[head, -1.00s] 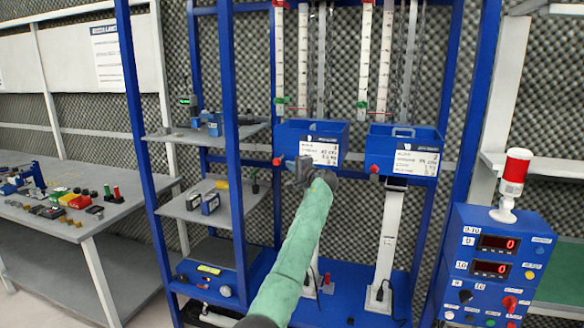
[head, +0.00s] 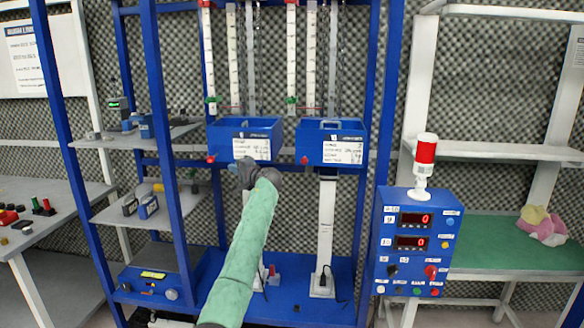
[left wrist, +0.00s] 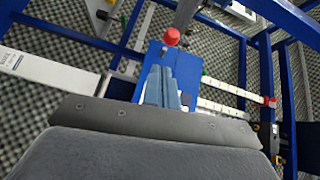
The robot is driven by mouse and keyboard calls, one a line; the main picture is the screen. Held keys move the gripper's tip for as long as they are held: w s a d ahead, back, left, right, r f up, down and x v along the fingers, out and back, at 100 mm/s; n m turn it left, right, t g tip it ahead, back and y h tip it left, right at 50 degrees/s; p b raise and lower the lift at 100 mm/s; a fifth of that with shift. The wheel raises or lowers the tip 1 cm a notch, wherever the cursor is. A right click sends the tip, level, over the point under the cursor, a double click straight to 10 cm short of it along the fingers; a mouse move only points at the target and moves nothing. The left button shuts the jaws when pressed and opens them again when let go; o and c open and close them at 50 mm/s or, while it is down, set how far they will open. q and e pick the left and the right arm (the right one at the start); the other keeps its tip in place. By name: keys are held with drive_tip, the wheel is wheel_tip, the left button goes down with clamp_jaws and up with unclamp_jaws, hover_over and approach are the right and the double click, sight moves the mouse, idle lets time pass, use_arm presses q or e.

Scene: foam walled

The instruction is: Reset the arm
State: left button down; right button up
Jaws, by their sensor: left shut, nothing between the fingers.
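My left arm, in a green sleeve, reaches up from the bottom of the head view. Its dark gripper (head: 246,174) is in front of and just below the left blue box (head: 226,134), which carries a white label. In the left wrist view the fingers (left wrist: 166,88) are together with nothing between them. A red knob (left wrist: 172,37) and the blue underside of a box show beyond them. I cannot tell whether the gripper touches the box. My right gripper is in neither view.
A second blue box (head: 320,133) hangs to the right on the blue frame. A control box (head: 414,245) with red displays and a red beacon (head: 424,160) stands right. Shelves (head: 135,212) with small devices are left. A green bench (head: 510,252) holds a crumpled cloth (head: 541,226).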

use_arm(q)
drive_tip(key=s+d+r+n+h, duration=0.3)
drive_tip(key=s+r+n+h, duration=0.15)
drive_tip(key=s+r, duration=0.2)
drive_tip(key=s+d+f+n+h, duration=0.2)
drive_tip(key=s+d+h, duration=0.2)
drive_tip(key=s, duration=0.2)
drive_tip(key=s+d+f+m+g+h, duration=0.1)
drive_tip(key=s+d+f+h, duration=0.25)
drive_tip(key=s+f, duration=1.05)
drive_tip(key=s+d+f+m+g+h, duration=0.15)
drive_tip(key=s+d+f, duration=0.25)
drive_tip(key=s+f, duration=0.9)
drive_tip(key=s+f+g, duration=0.2)
drive_tip(key=s+f, duration=0.7)
drive_tip(key=s, duration=0.3)
drive_tip(key=s+f+g+h, duration=0.1)
drive_tip(key=s+f+g, duration=0.1)
drive_tip(key=s+f, duration=0.7)
drive_tip(key=s+f+g, duration=0.3)
drive_tip(key=s+f, duration=0.6)
drive_tip(key=s, duration=0.8)
drive_tip(key=shift+f, duration=0.2)
drive_tip(key=shift+s+d, duration=0.1)
